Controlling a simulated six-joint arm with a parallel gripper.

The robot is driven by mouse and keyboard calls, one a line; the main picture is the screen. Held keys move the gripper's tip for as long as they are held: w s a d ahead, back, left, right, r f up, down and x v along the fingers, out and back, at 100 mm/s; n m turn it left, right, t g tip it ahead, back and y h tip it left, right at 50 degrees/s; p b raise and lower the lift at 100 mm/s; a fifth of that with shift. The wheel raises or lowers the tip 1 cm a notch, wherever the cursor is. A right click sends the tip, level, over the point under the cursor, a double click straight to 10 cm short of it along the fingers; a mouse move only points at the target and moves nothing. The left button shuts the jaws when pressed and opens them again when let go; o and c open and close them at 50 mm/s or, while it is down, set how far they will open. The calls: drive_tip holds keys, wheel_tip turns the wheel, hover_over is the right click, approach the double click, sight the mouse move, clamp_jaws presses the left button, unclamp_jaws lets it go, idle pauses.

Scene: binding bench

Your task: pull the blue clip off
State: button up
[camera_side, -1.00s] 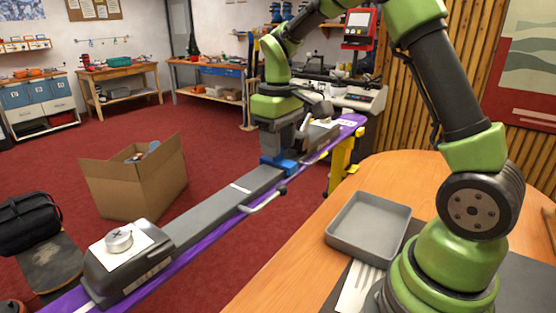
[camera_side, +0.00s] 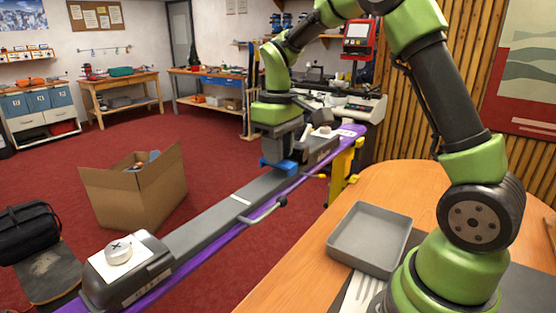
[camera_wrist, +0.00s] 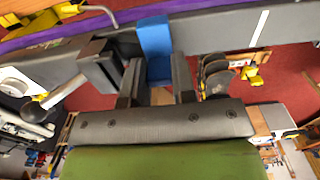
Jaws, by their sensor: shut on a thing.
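The blue clip (camera_side: 284,167) is at the far part of the grey rail (camera_side: 205,222) on the long purple board (camera_side: 190,266). My gripper (camera_side: 277,152) points down at it from above and is shut on it. In the wrist view, the clip (camera_wrist: 155,48) stands between my two dark fingers (camera_wrist: 156,84), with the grey rail behind it. My fingers hide part of the clip. I cannot tell whether it still touches the rail.
A thin lever (camera_side: 264,211) juts from the board's side. A pale round dial (camera_side: 118,251) sits on the near end block. An empty grey tray (camera_side: 366,268) lies on the wooden table (camera_side: 415,190) to the right. An open cardboard box (camera_side: 140,195) stands on the red floor.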

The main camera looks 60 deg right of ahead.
wheel_tip(320, 180, up, 14)
idle(1.1)
